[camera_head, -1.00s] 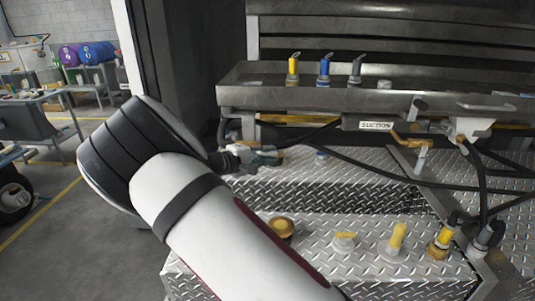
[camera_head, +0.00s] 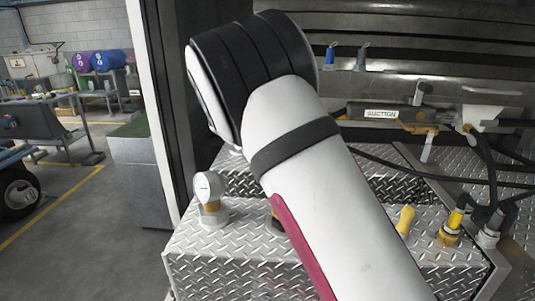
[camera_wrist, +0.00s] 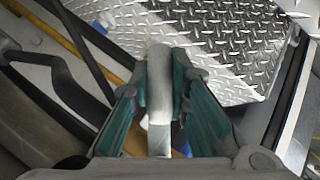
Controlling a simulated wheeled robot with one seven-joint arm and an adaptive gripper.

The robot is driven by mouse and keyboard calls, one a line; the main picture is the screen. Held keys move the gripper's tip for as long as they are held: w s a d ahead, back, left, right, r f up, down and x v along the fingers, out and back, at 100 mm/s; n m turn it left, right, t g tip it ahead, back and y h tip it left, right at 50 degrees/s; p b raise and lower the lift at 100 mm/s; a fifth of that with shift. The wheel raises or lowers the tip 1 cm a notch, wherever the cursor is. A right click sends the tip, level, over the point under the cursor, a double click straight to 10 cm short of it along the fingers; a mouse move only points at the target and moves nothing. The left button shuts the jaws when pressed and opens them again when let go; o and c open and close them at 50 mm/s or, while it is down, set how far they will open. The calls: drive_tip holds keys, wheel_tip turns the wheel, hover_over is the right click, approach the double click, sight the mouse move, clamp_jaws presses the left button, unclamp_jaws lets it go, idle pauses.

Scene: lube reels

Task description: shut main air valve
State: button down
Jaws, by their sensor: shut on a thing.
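In the wrist view, a pale grey lever-like handle (camera_wrist: 160,125) stands between the teal pads of my gripper (camera_wrist: 158,75). My gripper is shut on this handle. Which valve it belongs to cannot be told, as its base is hidden by the gripper. In the head view, my raised arm hides the gripper and the handle. A pale lever (camera_head: 427,148) hangs by the SUCTION label (camera_head: 381,114), to the right of my arm.
A yellow-topped fitting (camera_head: 405,219) stands right of my arm. Black hoses (camera_head: 491,182) run at the right. Blue (camera_head: 331,56) and grey (camera_head: 361,58) fittings stand on the ledge behind.

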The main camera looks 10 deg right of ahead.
drive_tip(key=shift+w+a+f+m+t+y+b, duration=0.25)
drive_tip(key=shift+a+m+y+b, duration=0.2)
drive_tip(key=shift+a+y+b, duration=0.3)
drive_tip(key=shift+w+a+f+m+t+y+b, duration=0.15)
drive_tip(key=shift+a+m+y+b, duration=0.35)
drive_tip(key=shift+y, duration=0.5)
drive_tip(key=shift+w+a+f+m+t+y+b, duration=0.15)
drive_tip(key=shift+a+m+t+y+b, duration=0.15)
drive_tip(key=shift+a+m+y+b, duration=0.35)
drive_tip(key=c, duration=1.5)
unclamp_jaws()
drive_tip(key=shift+d, duration=0.1)
drive_tip(key=v, duration=1.2)
drive_tip(key=shift+d, duration=0.2)
